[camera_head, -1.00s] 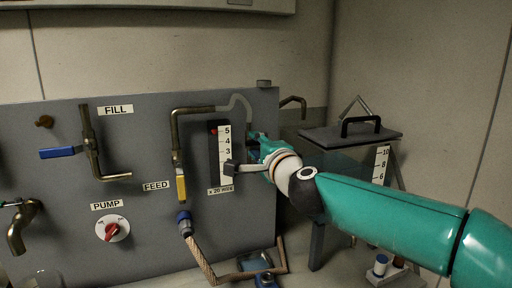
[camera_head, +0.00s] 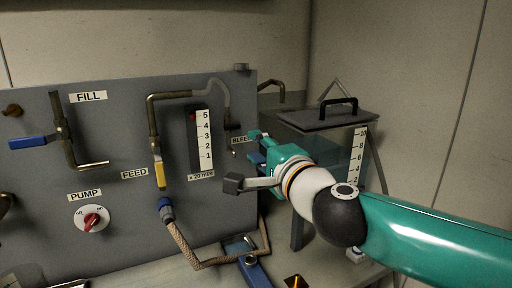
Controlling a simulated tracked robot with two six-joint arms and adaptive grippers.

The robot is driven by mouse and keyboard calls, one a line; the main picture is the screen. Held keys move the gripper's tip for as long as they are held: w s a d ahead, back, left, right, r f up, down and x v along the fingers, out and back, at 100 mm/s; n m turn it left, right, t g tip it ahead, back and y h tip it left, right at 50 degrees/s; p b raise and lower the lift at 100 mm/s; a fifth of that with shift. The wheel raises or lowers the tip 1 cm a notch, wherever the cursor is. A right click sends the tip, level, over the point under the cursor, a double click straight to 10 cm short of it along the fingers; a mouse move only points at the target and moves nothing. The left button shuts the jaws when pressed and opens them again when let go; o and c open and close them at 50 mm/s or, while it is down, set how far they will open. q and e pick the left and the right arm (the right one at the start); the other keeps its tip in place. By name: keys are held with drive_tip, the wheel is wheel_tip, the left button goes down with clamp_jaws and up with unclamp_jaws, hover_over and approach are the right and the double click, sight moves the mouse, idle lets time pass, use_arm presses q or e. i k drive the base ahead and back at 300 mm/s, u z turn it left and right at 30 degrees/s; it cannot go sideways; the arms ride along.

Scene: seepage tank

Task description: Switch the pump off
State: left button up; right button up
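The pump switch (camera_head: 92,218) is a red knob on a round white dial, low on the left of the grey panel, under the PUMP label (camera_head: 85,195). Its red grip is slanted, its upper end leaning right. The small dial marks are too small to read surely. My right gripper (camera_head: 245,160) is in front of the panel's right edge, right of the scale and well right of the switch. Its fingers are spread apart and nothing shows between them. My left gripper is not in view.
The panel (camera_head: 120,165) carries a blue-handled FILL valve (camera_head: 30,142), a yellow-handled FEED valve (camera_head: 160,174) and a white scale (camera_head: 205,140). A braided hose (camera_head: 185,243) hangs below the FEED valve. A lidded glass tank (camera_head: 345,150) stands behind my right arm. Space before the switch is clear.

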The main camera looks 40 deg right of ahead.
sight(91, 220)
drive_tip(key=k, duration=1)
